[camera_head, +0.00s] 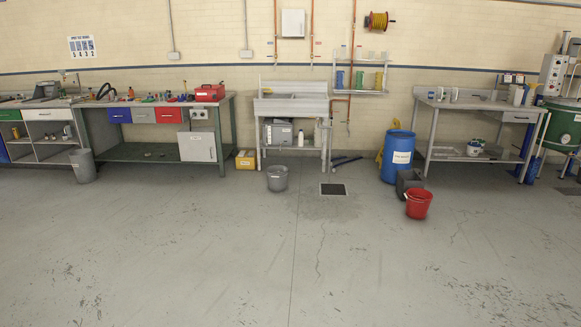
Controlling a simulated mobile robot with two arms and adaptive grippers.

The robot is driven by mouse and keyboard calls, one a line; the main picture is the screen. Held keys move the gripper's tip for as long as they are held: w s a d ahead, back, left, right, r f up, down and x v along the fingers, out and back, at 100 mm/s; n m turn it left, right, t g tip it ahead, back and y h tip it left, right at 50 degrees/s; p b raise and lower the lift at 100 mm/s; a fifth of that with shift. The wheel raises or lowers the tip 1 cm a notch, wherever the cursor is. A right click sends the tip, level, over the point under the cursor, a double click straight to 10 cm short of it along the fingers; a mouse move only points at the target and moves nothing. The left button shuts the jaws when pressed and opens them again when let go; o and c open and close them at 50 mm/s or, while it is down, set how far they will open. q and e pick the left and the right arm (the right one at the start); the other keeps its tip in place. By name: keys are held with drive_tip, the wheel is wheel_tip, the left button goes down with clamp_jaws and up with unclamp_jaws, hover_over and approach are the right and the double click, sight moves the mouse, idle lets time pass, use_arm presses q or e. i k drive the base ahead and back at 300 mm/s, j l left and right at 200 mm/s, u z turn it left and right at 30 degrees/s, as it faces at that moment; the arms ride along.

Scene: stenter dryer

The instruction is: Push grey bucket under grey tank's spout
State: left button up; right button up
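A grey bucket (277,179) stands upright on the floor in front of the metal sink (291,106), a little left of the picture's middle. A second grey bin (82,166) stands by the left workbench. I cannot make out a grey tank with a spout for certain. A grey box-like container (279,134) sits on the shelf under the sink, and no spout can be told on it. Neither of my grippers is in view.
A red bucket (418,204), a dark grey container (408,181) and a blue drum (397,157) stand right of the floor drain (333,189). A yellow box (246,160) is left of the sink. A green drum (564,125) is far right. The foreground floor is clear.

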sight(280, 184)
drive_tip(key=i, duration=5.15)
drive_tip(key=i+l+u, duration=0.1)
drive_tip(key=i, duration=0.35)
drive_tip(key=i+l, duration=0.15)
drive_tip(key=i, duration=0.3)
drive_tip(key=i+l+u, duration=0.15)
drive_tip(key=i, duration=0.3)
drive_tip(key=i+l, duration=0.2)
drive_tip(key=i, duration=0.25)
drive_tip(key=j+u, duration=0.05)
